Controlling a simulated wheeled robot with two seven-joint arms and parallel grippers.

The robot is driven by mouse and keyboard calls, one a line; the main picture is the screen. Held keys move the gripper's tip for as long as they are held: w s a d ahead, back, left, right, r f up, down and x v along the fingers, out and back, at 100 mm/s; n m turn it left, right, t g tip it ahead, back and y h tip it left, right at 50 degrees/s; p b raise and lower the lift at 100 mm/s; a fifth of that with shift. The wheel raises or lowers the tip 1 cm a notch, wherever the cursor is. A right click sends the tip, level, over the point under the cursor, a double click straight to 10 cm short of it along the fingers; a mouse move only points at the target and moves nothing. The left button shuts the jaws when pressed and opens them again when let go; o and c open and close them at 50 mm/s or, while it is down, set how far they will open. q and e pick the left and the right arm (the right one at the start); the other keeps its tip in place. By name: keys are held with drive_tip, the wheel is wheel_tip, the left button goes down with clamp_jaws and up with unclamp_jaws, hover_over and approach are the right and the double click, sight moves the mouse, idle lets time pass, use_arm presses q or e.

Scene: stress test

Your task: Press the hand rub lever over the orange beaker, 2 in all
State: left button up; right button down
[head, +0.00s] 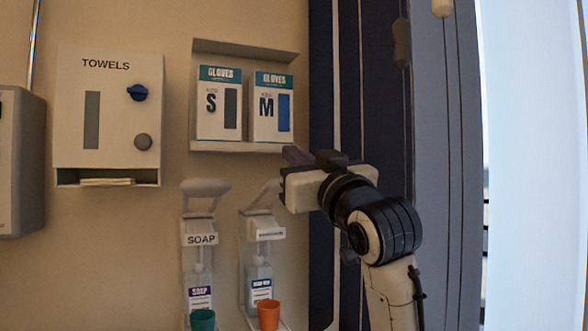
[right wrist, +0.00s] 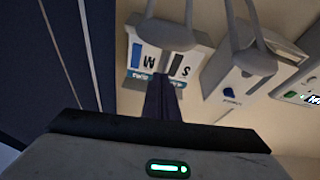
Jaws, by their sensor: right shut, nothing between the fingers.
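The hand rub dispenser (head: 258,235) hangs on the wall with a pale lever (head: 264,192) sloping up at its top; the lever's right end is close to or behind my gripper in the head view. A clear labelled bottle (head: 259,285) sits in it. The orange beaker (head: 268,314) stands beneath. My right gripper (head: 294,156) is shut and empty, above and right of the lever. My left gripper is out of view.
The soap dispenser (head: 199,240), with its own lever (head: 205,187) and a green beaker (head: 202,320), is just left. A glove holder (head: 235,147) is above. A towel dispenser (head: 110,120) is further left. A dark blue panel (head: 320,80) stands at right.

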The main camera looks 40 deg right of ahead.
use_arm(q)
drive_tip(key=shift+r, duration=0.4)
use_arm(e)
drive_tip(key=f, duration=0.1)
drive_tip(key=w+f, duration=0.1)
drive_tip(key=f, duration=0.1)
drive_tip(key=shift+w+d+f, duration=0.15)
drive_tip(key=shift+d+f, duration=0.1)
drive_tip(key=shift+d, duration=0.1)
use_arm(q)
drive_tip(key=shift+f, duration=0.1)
